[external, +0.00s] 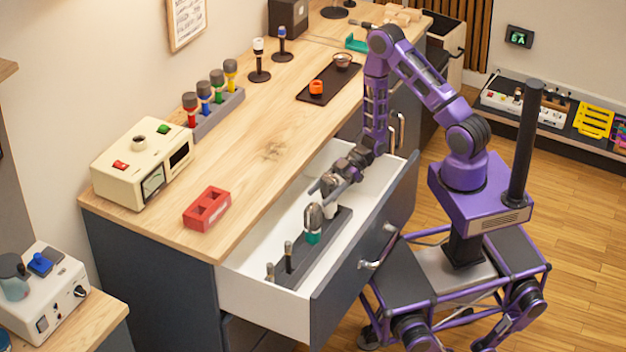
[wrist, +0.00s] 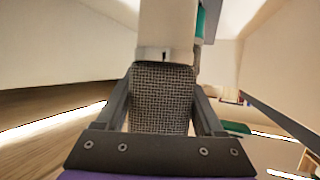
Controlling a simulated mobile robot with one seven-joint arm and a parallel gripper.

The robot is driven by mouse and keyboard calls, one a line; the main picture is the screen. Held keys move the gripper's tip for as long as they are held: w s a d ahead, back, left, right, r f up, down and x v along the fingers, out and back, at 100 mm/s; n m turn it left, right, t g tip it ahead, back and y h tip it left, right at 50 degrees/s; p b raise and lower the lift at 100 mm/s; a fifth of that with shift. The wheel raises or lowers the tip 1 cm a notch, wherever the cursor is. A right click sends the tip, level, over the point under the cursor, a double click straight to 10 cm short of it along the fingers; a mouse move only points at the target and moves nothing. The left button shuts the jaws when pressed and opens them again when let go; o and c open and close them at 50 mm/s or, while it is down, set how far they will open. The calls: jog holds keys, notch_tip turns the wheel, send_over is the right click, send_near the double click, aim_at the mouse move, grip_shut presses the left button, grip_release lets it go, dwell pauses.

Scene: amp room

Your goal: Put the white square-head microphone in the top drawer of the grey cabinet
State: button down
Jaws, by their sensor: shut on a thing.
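The white square-head microphone (wrist: 167,28) fills the top middle of the wrist view, its dark mesh head between my fingers. In the external view it stands about upright, head up (external: 329,186), at the far end of a dark grey holder (external: 290,270) inside the open top drawer (external: 262,307). My gripper (wrist: 162,78) is shut on the head; it also shows in the external view (external: 325,187), reaching down into the drawer. The microphone's lower end is partly hidden, and I cannot tell whether it is seated in the holder. The grey cabinet (external: 140,268) has a wooden top.
In the holder, a teal microphone (external: 312,222) stands just in front of the white one, with thin posts nearer the camera. The drawer's far end is empty. On the cabinet top are a red block (external: 206,209), a cream device (external: 141,163) and a dark tray (external: 329,84).

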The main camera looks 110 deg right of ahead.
aim_at(335, 179)
jog(key=shift+f+b, duration=0.4)
grip_release()
jog(key=shift+d+r+p, duration=0.1)
jog(key=shift+r+p, duration=0.5)
jog(key=shift+r, duration=0.1)
jog(key=v, duration=0.5)
jog(key=shift+r, duration=0.25)
notch_tip(335, 179, up, 6)
jog(key=shift+f+p, duration=0.1)
jog(key=shift+p, duration=0.7)
